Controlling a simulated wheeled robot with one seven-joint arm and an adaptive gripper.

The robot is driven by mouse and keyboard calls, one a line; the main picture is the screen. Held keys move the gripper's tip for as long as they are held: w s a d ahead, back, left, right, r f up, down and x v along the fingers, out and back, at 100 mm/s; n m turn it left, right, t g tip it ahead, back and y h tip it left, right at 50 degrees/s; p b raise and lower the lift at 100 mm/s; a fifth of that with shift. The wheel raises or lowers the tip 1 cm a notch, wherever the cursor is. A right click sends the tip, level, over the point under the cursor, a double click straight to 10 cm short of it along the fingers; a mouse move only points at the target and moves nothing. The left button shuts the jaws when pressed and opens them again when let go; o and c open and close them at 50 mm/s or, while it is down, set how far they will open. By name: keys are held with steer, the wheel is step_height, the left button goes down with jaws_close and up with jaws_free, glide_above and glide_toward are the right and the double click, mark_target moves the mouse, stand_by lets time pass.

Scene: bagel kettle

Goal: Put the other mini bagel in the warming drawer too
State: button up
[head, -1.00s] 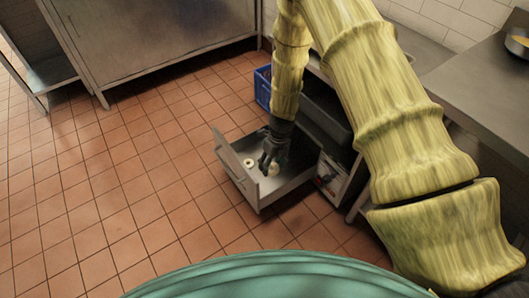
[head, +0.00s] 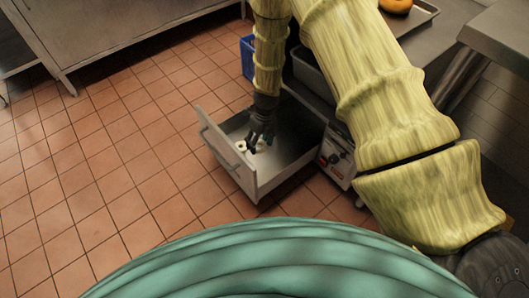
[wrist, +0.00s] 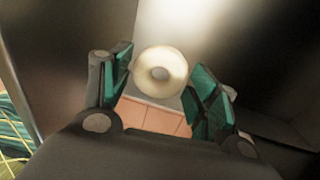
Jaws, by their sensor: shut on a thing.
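The warming drawer (head: 286,176) is pulled open low over the floor.
The warmer's control panel (head: 337,158) is right of the drawer. A grey bin (head: 312,72) and a blue crate (head: 247,58) stand behind. A tray (head: 424,14) with an orange-brown ring-shaped item (head: 396,5) is on the counter at top right. The tiled floor at left is clear.

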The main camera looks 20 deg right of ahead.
steer(key=b, duration=0.5)
glide_above(259, 169)
step_height(259, 169, down, 7)
steer(key=f+b, duration=0.1)
steer(key=f, duration=0.2)
steer(key=f+b, duration=0.2)
steer(key=f, duration=0.1)
steer(key=f+b, duration=0.2)
steer(key=f, duration=0.1)
steer(key=shift+w+d+f, duration=0.2)
steer(key=shift+d+f, duration=0.05)
steer(key=shift+f, duration=0.15)
steer(key=shift+r, duration=0.1)
steer(key=o, duration=1)
step_height(259, 169, up, 12)
steer(key=d+p, duration=0.1)
steer(key=p, duration=0.4)
steer(key=shift+w+d+p, duration=0.3)
steer(key=shift+d+p, duration=0.05)
steer(key=shift+p, duration=0.05)
